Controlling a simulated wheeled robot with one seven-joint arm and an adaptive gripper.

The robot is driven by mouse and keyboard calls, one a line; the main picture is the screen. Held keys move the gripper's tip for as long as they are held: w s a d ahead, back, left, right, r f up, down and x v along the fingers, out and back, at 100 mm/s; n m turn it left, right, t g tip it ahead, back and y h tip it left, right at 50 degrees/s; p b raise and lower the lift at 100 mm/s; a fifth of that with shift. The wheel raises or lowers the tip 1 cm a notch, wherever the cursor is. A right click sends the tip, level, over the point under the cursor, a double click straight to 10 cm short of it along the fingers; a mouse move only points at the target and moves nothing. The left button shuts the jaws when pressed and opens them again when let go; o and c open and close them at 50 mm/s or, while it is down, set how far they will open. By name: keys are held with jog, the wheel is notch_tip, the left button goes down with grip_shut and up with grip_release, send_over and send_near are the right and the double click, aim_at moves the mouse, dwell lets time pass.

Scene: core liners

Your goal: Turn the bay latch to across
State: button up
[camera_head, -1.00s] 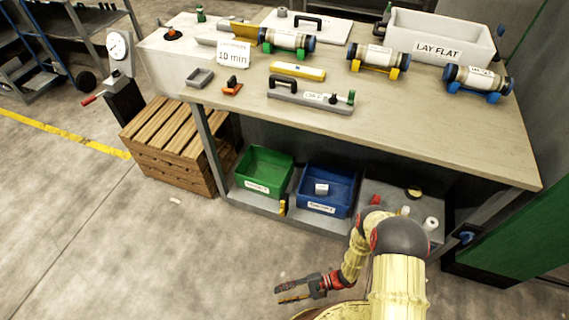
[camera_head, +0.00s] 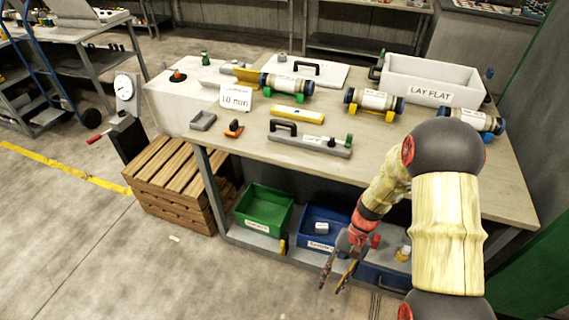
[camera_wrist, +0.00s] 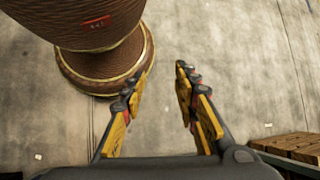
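My gripper (camera_head: 338,280) hangs in front of the workbench (camera_head: 400,165), near the blue bin (camera_head: 309,222), with its fingers pointing down. In the wrist view my gripper (camera_wrist: 160,88) is open, with bare floor between its fingers. I cannot tell for certain which part is the bay latch. A small orange and black piece (camera_head: 234,128) lies at the bench's front left, and a black knob with an orange base (camera_head: 178,76) stands on the white block behind it. My gripper is well apart from both. My arm hides the bench's front right part.
Several capped cylinders, one on a green cradle (camera_head: 286,86), and a "LAY FLAT" tray (camera_head: 432,84) stand on the bench. A grey handled bar (camera_head: 310,138) lies near its front edge. A green bin (camera_head: 263,209) and wooden crate (camera_head: 180,168) are below.

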jog(key=s+d+r+n+t+h+p, duration=0.1)
jog(key=r+t, duration=0.3)
jog(key=r, duration=0.9)
jog(key=s+d+r+n+t+h+p, duration=0.1)
jog(key=s+r+t, duration=0.3)
jog(key=r, duration=1)
jog(key=s+d+r+n+t+h+p, duration=0.1)
jog(key=s+d+r+t+h+p, duration=0.1)
jog(key=r, duration=1.1)
jog(key=shift+s+r+n+t+h, duration=0.15)
jog(key=shift+s+n+t+h, duration=0.2)
jog(key=shift+t, duration=0.55)
